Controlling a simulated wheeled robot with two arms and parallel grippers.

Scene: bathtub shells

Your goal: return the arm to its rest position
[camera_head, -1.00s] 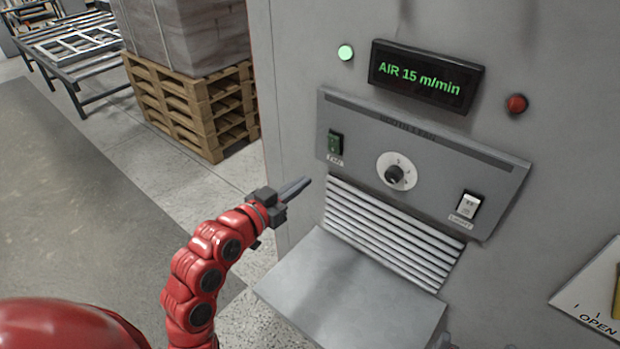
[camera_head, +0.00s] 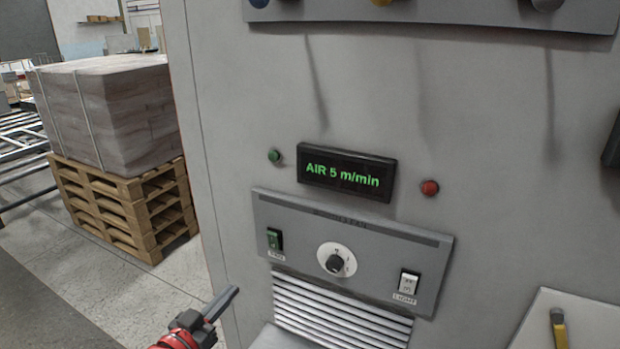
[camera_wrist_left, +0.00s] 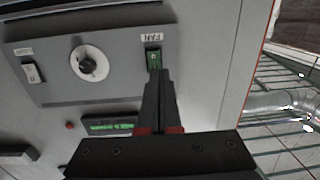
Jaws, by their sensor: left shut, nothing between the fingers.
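My left gripper (camera_head: 228,300) is at the bottom of the head view, in front of the left part of the machine. Its two fingers are together and hold nothing. Only the hand and a little of my red arm show. In the left wrist view the shut fingers (camera_wrist_left: 159,78) point toward the green FAN switch (camera_wrist_left: 153,59) and cover its lower edge; the gap is hard to tell. In the head view the fingers are apart from the FAN switch (camera_head: 274,239), below and left of it. My right gripper is not in view.
The grey panel (camera_head: 385,262) also carries a round knob (camera_head: 335,262) and a LIGHT switch (camera_head: 408,284). Above are a display (camera_head: 346,173) reading AIR 5 m/min, a dim green lamp (camera_head: 274,156) and a red one (camera_head: 429,187). Stacked pallets (camera_head: 125,210) with a wrapped load stand left.

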